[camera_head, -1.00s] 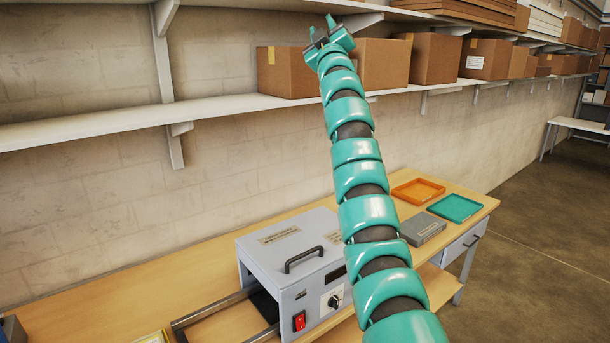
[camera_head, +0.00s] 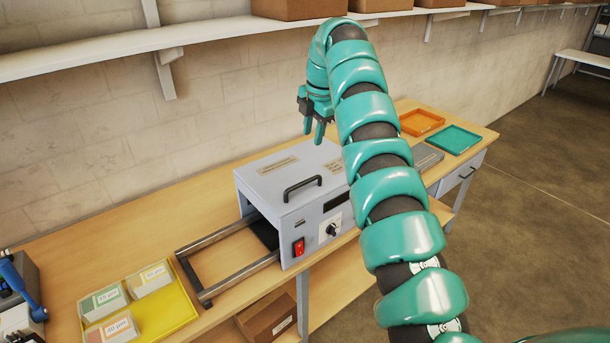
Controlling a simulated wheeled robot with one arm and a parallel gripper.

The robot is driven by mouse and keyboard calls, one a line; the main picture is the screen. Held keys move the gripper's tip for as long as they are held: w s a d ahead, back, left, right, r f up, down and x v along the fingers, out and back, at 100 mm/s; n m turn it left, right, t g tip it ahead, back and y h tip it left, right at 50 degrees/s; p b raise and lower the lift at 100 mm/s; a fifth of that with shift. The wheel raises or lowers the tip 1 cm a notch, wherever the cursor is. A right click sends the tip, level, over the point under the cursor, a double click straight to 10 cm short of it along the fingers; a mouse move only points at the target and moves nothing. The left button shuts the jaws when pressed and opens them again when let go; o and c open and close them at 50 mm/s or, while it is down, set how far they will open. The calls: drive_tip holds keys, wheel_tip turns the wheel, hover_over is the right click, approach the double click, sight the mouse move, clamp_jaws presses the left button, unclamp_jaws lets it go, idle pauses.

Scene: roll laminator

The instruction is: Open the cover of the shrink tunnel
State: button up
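The shrink tunnel is most likely the light grey machine (camera_head: 283,222) on the wooden bench. Its top cover (camera_head: 268,186) lies shut, with a black bar handle (camera_head: 302,188) on top. A red switch (camera_head: 298,247) and a dark knob (camera_head: 333,229) are on its front. My teal arm curves over the bench, and my gripper (camera_head: 313,132) points down above the back part of the cover, apart from the handle. Its two fingers show a gap with nothing visible between them. My arm hides part of the machine's right side.
A metal rail frame (camera_head: 228,262) extends left from the machine. A yellow tray (camera_head: 180,306) with labelled packs sits left of it. Orange (camera_head: 421,122) and teal (camera_head: 453,139) trays lie at the right end. A shelf (camera_head: 110,56) runs along the wall above.

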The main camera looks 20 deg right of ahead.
drive_tip(key=b, duration=0.2)
approach(304, 182)
drive_tip(key=shift+n, duration=0.3)
drive_tip(key=shift+w+a+f+p, duration=0.1)
drive_tip(key=shift+w+f+p, duration=0.15)
drive_tip(key=shift+f+p, duration=0.9)
drive_tip(key=shift+w+a+f+p, duration=0.1)
drive_tip(key=shift+w+f+p, duration=0.15)
drive_tip(key=shift+f+p, duration=0.85)
drive_tip(key=shift+w+a+f+p, duration=0.1)
drive_tip(key=shift+w+f+p, duration=0.3)
drive_tip(key=shift+f, duration=1.3)
drive_tip(key=shift+s+d, duration=0.1)
drive_tip(key=shift+s, duration=0.05)
clamp_jaws()
